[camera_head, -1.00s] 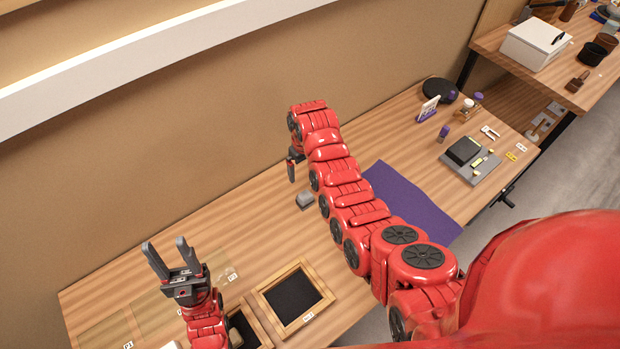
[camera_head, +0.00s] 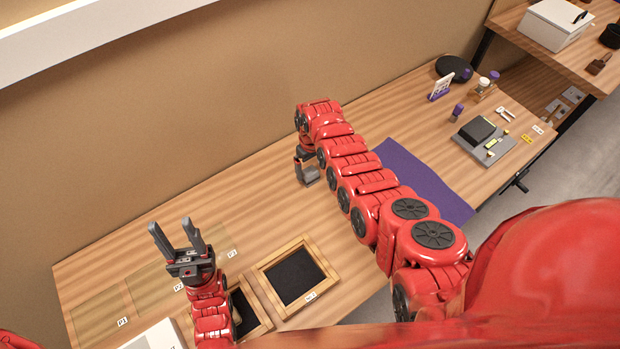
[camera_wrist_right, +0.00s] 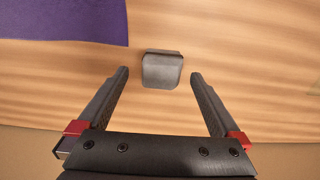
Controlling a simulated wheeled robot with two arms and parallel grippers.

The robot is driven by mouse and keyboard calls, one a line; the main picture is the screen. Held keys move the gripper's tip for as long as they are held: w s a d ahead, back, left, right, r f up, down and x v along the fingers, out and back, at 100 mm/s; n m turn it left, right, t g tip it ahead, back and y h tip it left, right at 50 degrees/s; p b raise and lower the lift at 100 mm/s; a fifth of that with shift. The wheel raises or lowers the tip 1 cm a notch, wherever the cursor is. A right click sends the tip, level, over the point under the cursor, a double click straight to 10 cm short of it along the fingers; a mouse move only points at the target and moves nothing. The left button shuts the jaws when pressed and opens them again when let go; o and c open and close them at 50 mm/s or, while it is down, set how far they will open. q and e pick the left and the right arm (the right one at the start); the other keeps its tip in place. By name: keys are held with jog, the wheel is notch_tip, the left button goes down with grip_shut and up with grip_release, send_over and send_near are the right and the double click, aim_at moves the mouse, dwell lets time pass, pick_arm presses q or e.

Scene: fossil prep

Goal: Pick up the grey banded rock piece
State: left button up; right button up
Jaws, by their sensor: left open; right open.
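The grey rock piece (camera_wrist_right: 162,70) lies on the wooden table in the right wrist view, just beyond and between my right fingertips. My right gripper (camera_wrist_right: 160,78) is open and empty, with a finger on either side of the rock's line. In the head view the rock (camera_head: 312,175) shows partly beside my right gripper (camera_head: 303,180), which points down at the table. I cannot tell the exact height of the fingers above the table. My left gripper (camera_head: 178,237) is open and empty, fingers pointing up, above the left part of the table.
A purple mat (camera_head: 425,181) lies right of the rock. Wooden trays with dark linings (camera_head: 295,275) stand at the front left. A grey block device (camera_head: 497,150) and small bottles are at the right. The table around the rock is otherwise clear.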

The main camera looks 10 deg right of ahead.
aim_at(310, 171)
jog(key=f+b, duration=0.3)
jog(key=f, duration=0.2)
jog(key=shift+w+a+b, duration=0.15)
jog(key=shift+a+b, duration=0.05)
jog(key=shift+b, duration=0.2)
jog(key=shift+r, duration=0.2)
jog(key=shift+c, duration=0.6)
jog(key=c, duration=1.4)
grip_shut()
jog(key=shift+r, duration=0.15)
